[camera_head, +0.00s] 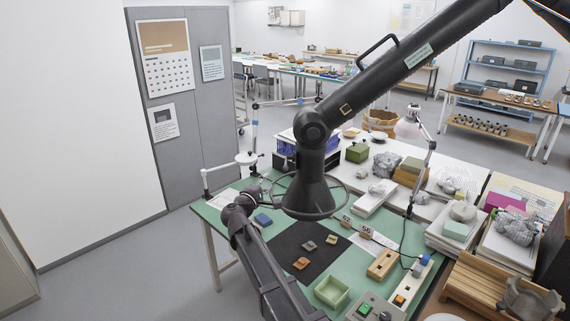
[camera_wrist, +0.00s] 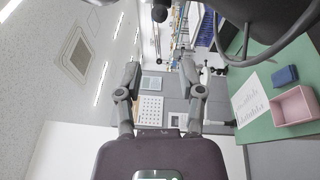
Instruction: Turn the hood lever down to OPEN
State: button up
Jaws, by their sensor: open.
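The hood (camera_head: 308,190) is a dark funnel with a thin ring around its mouth, hanging over the green bench on a thick dark duct (camera_head: 400,70). In the wrist view, a dark curved part, likely the hood (camera_wrist: 270,20), is at upper right. My gripper (camera_wrist: 160,72) is open and empty, its two fingers wide apart. In the head view my arm reaches up to the left of the hood; the fingers are hard to make out there.
The green bench (camera_head: 228,226) bears a black mat (camera_head: 287,238) with sherds, a green tray (camera_head: 331,291) and a blue block (camera_head: 263,219). A white jointed stand (camera_head: 205,180) is at the left edge. Boxes and papers crowd the right. Open floor lies left.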

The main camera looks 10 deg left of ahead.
aim_at(286, 161)
jog(key=shift+w, duration=0.1)
jog(key=x, duration=1.3)
jog(key=shift+w+d+p, duration=0.25)
jog(key=shift+w+p, duration=0.05)
jog(key=shift+p, duration=0.05)
grip_shut()
jog(key=shift+a, duration=0.1)
